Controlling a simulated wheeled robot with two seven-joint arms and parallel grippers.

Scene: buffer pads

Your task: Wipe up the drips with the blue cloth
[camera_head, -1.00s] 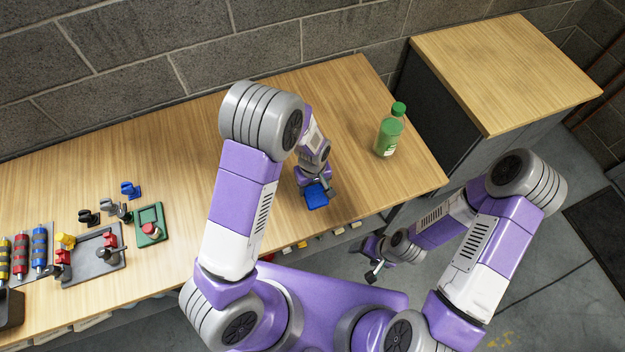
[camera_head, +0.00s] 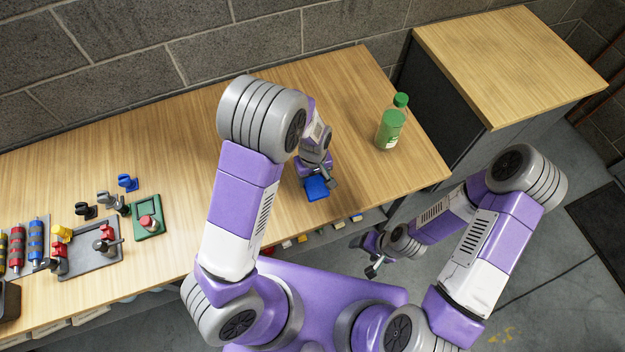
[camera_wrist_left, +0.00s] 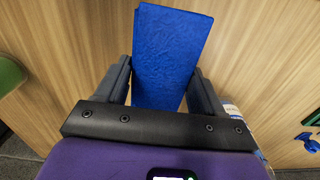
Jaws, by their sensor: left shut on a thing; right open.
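The blue cloth (camera_head: 316,188) is a folded block near the front edge of the wooden workbench (camera_head: 190,150). My left gripper (camera_head: 321,178) is shut on it. In the left wrist view the cloth (camera_wrist_left: 170,58) stands out between the two dark fingers of the left gripper (camera_wrist_left: 165,95). I cannot tell whether the cloth touches the bench top. My right gripper (camera_head: 372,261) is open and empty, off the bench over the floor. No drips can be made out in either view; my left arm hides part of the bench.
A green bottle (camera_head: 391,125) stands at the bench's right end. A green tray (camera_head: 147,217), a grey tray (camera_head: 88,250), a blue clamp-like piece (camera_head: 128,182) and striped cylinders (camera_head: 36,243) are at the left. A wood-topped cabinet (camera_head: 510,60) stands at the right. The bench between is mostly clear.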

